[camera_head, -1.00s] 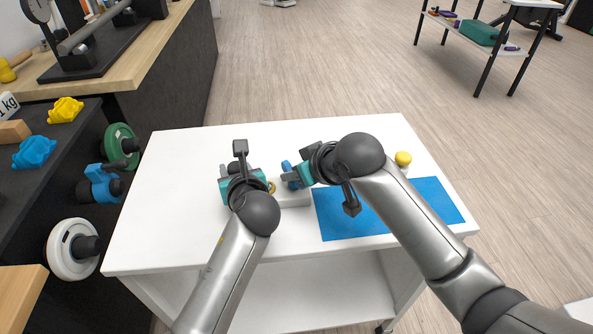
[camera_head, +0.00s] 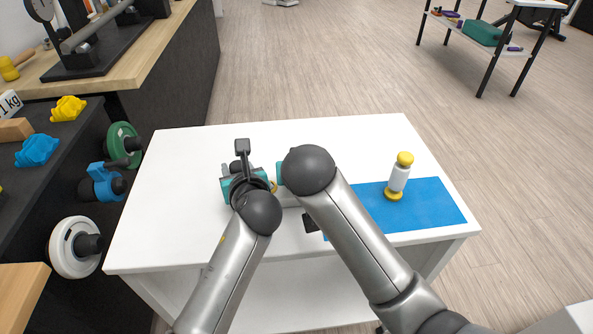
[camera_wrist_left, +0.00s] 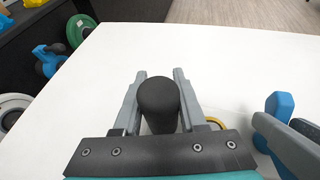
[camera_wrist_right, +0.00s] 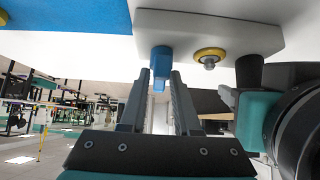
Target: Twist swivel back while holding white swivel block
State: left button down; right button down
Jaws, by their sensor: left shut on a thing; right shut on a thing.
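The white swivel block (camera_wrist_right: 208,32) lies on the white table, mostly hidden behind my arms in the head view. Its upright black post (camera_wrist_left: 158,100) stands between the fingers of my left gripper (camera_wrist_left: 160,75), which is shut on it. The blue swivel (camera_wrist_left: 280,106) rises from the block's other end. My right gripper (camera_wrist_right: 160,76) is shut on it; the blue part (camera_wrist_right: 161,60) shows between its fingertips in the right wrist view. A yellow ring with a metal pin (camera_wrist_right: 210,57) sits on the block between post and swivel. In the head view my right forearm hides the swivel.
A blue mat (camera_head: 432,215) lies on the right of the table (camera_head: 165,205), with a white-and-yellow dumbbell-shaped piece (camera_head: 398,178) upright on it. A dark rack with weights, including a green disc (camera_head: 122,142), stands close on the left. The table's back is clear.

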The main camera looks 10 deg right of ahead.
jog(key=shift+s+f, duration=0.1)
jog(key=shift+f, duration=0.1)
jog(key=c, duration=0.8)
grip_release()
jog(key=shift+r, duration=0.1)
jog(key=shift+s+r, duration=0.25)
jog(key=shift+r, duration=0.15)
jog(key=v, duration=1.1)
pick_arm(q)
jog(key=shift+c, duration=1.9)
grip_release()
